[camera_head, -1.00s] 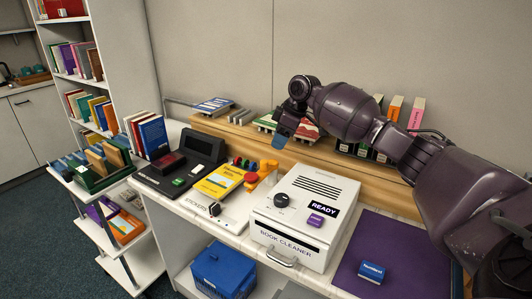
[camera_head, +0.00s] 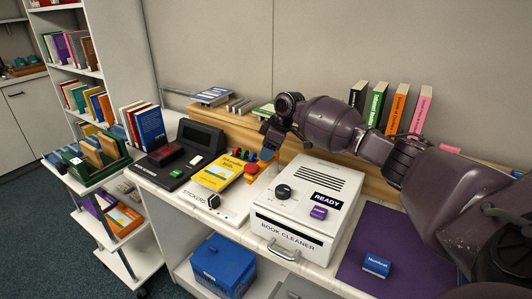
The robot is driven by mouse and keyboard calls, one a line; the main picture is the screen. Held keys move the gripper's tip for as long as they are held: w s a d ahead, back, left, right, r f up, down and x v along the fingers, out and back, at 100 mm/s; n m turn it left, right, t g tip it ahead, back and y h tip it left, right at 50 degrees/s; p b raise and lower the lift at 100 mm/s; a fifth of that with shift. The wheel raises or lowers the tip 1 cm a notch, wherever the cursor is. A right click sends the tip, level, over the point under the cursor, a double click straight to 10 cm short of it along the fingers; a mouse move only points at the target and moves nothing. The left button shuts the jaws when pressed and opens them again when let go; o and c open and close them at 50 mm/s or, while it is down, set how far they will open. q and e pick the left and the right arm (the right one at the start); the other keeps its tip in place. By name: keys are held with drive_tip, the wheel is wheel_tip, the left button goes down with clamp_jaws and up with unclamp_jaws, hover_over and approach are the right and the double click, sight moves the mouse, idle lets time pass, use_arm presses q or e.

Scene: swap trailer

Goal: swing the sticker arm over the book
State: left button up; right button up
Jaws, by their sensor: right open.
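The yellow book (camera_head: 218,173) lies flat on the white sticker station (camera_head: 228,204), which is marked STICKERS. The orange sticker arm (camera_head: 262,164) is at the right of the book, not over it. A red round part (camera_head: 251,168) shows beside it. My right gripper (camera_head: 267,152) is open and points down at the back right of the station, close to the orange arm. I cannot tell whether it touches the arm. The gripper hides part of the station's back. My left gripper is out of view.
The white book cleaner (camera_head: 310,205), showing READY, stands right of the station. A black device (camera_head: 178,158) stands left of it. A purple mat (camera_head: 385,250) with a small blue block (camera_head: 376,265) lies at the right. Books (camera_head: 400,105) stand on the wooden ledge behind.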

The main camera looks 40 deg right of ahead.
drive_tip(key=shift+w+a+f, duration=0.1)
drive_tip(key=shift+w+f, duration=0.05)
drive_tip(key=shift+f, duration=0.2)
